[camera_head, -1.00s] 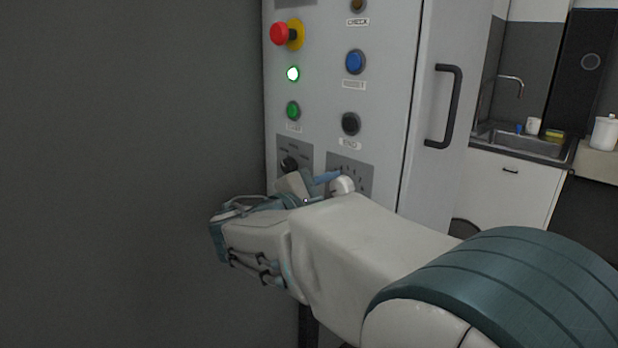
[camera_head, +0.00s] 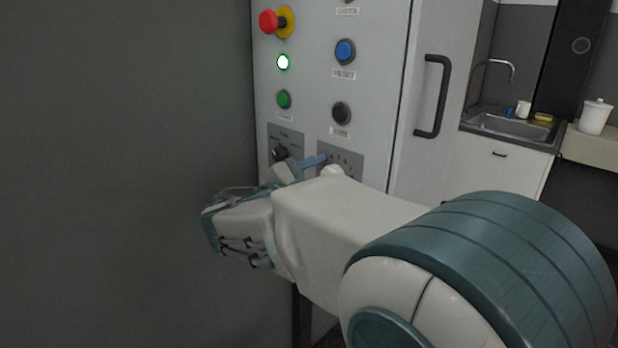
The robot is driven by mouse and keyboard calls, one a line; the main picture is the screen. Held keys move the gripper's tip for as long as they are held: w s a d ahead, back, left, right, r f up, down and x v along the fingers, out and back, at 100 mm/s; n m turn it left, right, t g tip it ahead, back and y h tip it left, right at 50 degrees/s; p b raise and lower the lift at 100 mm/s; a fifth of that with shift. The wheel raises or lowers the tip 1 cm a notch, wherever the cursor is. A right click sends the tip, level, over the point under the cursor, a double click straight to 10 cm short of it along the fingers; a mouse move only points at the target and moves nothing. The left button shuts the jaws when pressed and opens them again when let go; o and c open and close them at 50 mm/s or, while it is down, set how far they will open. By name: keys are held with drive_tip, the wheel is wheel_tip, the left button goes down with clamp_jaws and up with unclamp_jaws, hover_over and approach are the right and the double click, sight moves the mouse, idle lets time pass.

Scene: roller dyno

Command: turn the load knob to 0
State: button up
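The grey control cabinet (camera_head: 385,60) stands in front of me. Low on it, a grey plate (camera_head: 351,160) with a ring of small marks is partly covered by my arm; any knob on it is hidden. To its left, a black knob (camera_head: 279,153) sits on another grey plate with small labels I cannot read. My gripper (camera_head: 305,164) is at the panel between these two plates, with a blue finger part showing at the marked plate. The fingertips are mostly hidden by my wrist, so I cannot tell whether they are open or touching a knob.
Above are a red emergency button (camera_head: 269,21), a lit green lamp (camera_head: 283,62), a green button (camera_head: 284,99), a blue button (camera_head: 345,51) and a black button (camera_head: 341,113). A door handle (camera_head: 434,97) juts out right. A sink (camera_head: 510,126) lies beyond.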

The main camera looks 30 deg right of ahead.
drive_tip(key=shift+a, duration=0.1)
drive_tip(key=v, duration=1.3)
drive_tip(key=shift+a, duration=0.35)
